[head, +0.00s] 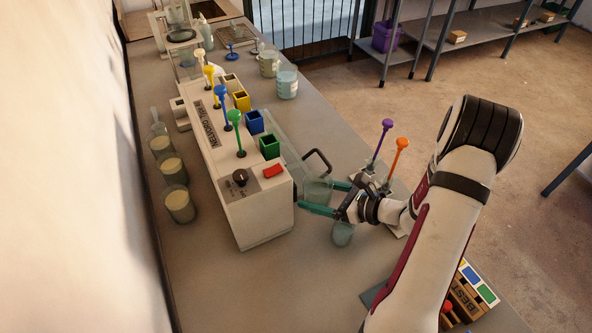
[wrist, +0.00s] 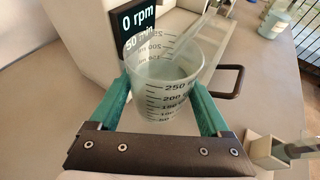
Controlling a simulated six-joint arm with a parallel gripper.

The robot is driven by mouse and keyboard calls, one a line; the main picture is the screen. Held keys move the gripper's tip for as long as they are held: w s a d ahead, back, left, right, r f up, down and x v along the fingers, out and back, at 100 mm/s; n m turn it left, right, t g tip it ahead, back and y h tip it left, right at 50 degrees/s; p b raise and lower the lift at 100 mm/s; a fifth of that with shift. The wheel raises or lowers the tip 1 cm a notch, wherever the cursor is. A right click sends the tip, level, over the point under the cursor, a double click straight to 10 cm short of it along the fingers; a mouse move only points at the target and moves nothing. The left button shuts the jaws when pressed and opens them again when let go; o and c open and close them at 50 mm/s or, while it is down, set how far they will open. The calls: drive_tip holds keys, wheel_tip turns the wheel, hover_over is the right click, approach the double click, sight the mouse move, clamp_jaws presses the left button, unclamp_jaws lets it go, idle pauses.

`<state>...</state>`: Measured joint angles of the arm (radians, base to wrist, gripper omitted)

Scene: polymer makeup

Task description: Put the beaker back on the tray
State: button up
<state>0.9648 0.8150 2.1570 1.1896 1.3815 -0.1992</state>
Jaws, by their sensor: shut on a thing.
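A clear graduated beaker (head: 318,188) is between the teal fingers of my gripper (head: 317,195), beside the front end of the white machine. In the wrist view the beaker (wrist: 168,98) stands upright with dark volume marks facing me. My gripper (wrist: 160,84) is shut on it, one finger on each side. A clear tray-like piece (head: 285,130) runs along the machine's right side, with a dark handle (head: 318,160) near its front; I cannot tell for sure that it is the tray. Whether the beaker's base touches anything is unclear.
The white machine (head: 262,208) carries colored paddles and cups. Purple (head: 381,140) and orange (head: 396,160) paddles stand to the right. Several beakers line the left wall. The front left counter (head: 205,280) is clear.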

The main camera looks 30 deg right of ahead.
drive_tip(key=w, duration=1.1)
drive_tip(key=shift+w+f, duration=0.1)
drive_tip(key=shift+w, duration=0.2)
wheel_tip(320, 180, down, 3)
drive_tip(key=shift+s+f, duration=0.15)
drive_tip(key=shift+f, duration=0.1)
drive_tip(key=o, duration=1.5)
drive_tip(key=shift+s, duration=0.1)
drive_tip(key=v, duration=1.2)
